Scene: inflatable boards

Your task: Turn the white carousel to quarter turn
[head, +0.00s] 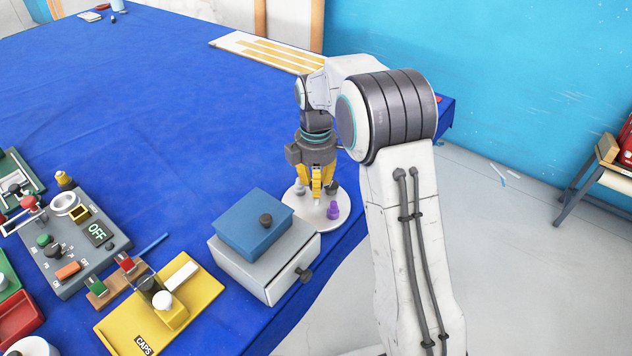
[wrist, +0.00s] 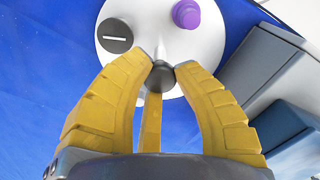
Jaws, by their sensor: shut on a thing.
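The white carousel (head: 301,201) is a round disc on the blue-covered table, near its right edge. In the wrist view the carousel (wrist: 184,46) carries a purple peg (wrist: 187,14) and a dark round piece with a white line (wrist: 115,36). The purple peg (head: 333,210) is at the disc's front right in the head view. My gripper (head: 316,200) points down over the disc. Its yellow fingers (wrist: 161,72) are shut on a dark knob (wrist: 160,76) on the carousel. The fingers hide part of the knob and disc.
A grey drawer box (head: 262,265) with a blue box (head: 254,222) on top stands close to the carousel's front left. A yellow CAPS board (head: 200,308) and a grey OFF panel (head: 75,262) lie further left.

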